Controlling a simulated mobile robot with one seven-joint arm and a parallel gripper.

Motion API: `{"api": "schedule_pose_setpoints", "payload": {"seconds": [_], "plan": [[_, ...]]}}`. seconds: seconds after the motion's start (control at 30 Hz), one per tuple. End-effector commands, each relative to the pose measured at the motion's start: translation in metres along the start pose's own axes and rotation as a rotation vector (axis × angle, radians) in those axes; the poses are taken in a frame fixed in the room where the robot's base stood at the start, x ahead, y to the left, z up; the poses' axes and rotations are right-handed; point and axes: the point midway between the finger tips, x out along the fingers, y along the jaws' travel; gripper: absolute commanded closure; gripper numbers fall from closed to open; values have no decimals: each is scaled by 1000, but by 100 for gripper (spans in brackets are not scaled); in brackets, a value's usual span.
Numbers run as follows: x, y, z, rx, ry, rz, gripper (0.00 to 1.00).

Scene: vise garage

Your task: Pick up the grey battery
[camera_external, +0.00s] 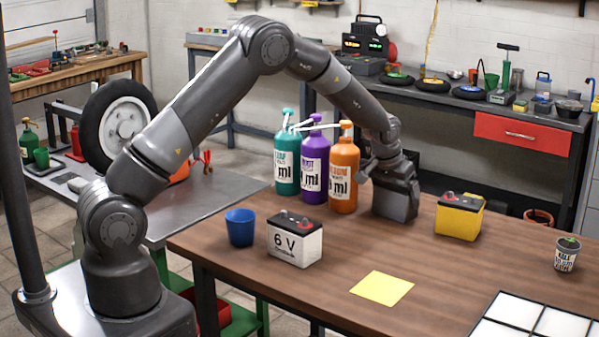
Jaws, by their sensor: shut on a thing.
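My gripper (395,178) points down at the back middle of the wooden table, just right of the orange bottle. It is shut on a dark grey block, the grey battery (397,204), whose bottom is at or very near the tabletop. The fingers and the battery's top are hard to tell apart, as both are dark. A whitish battery (296,245) marked "6 V", with a black top, stands at the front left. A yellow battery (459,220) with a black top stands right of my gripper.
Teal (286,170), purple (314,172) and orange (344,178) pump bottles stand close to my gripper's left. A blue cup (240,228), a yellow paper (382,288), a small pot (566,256) and a white-celled tray (540,322) are also on the table (455,275).

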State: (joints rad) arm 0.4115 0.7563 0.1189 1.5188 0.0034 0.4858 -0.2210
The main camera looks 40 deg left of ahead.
Motion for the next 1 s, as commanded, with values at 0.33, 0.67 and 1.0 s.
{"api": "schedule_pose_setpoints", "payload": {"seconds": [0.33, 0.67, 1.0], "plan": [[-2, 0, -2, 0, 5, 1, 63], [-22, 0, -11, 0, 7, 2, 63], [-54, 15, -11, 4, 6, 3, 63]]}}
